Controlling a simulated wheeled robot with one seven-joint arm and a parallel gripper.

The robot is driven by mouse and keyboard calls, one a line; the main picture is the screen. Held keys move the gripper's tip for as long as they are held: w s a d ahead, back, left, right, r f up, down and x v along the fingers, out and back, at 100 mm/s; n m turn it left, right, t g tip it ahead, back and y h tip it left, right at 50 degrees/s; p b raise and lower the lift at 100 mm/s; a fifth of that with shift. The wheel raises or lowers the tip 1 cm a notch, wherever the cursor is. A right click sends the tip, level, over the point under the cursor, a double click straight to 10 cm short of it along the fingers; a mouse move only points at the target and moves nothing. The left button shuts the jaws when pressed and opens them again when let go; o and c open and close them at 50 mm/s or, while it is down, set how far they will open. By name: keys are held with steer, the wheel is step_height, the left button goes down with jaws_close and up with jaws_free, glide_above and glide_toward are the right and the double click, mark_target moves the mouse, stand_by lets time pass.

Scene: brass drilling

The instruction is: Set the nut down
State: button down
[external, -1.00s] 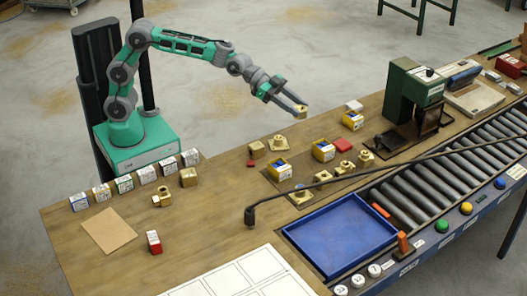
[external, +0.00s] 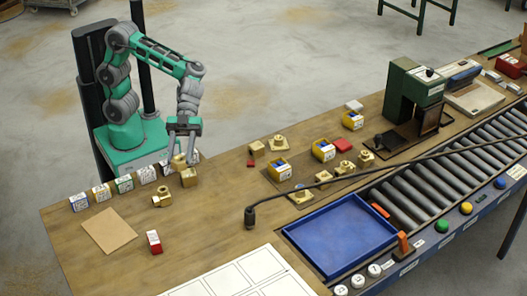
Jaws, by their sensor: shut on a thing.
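My gripper (external: 182,157) points down over the left rear part of the workbench (external: 125,268), in front of my base. It is shut on a small brass nut (external: 178,161), held just behind a brass block (external: 189,178). The fingers partly hide the nut, and I cannot tell whether it touches the bench.
A row of small labelled boxes (external: 101,194) stands along the rear left edge. A brass fitting (external: 162,197) lies in front of the held nut. A brown sheet (external: 108,230) and a red-and-white box (external: 153,242) lie nearer. A blue tray (external: 340,235) is at right.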

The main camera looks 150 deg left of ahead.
steer(key=w+f+p, duration=0.1)
steer(key=w+f, duration=0.4)
steer(key=w, duration=0.4)
glide_above(206, 217)
step_height(206, 217, down, 4)
steer(key=shift+f, duration=0.15)
step_height(206, 217, down, 3)
steer(key=shift+r+p, duration=0.1)
steer(key=shift+p, duration=0.5)
steer(key=shift+f+b, duration=0.3)
steer(key=shift+f, duration=0.05)
steer(key=c, duration=0.8)
jaws_free()
steer(key=shift+r, duration=0.2)
steer(key=v, duration=1.2)
steer(key=shift+d+b, duration=0.1)
steer(key=shift+b, duration=0.25)
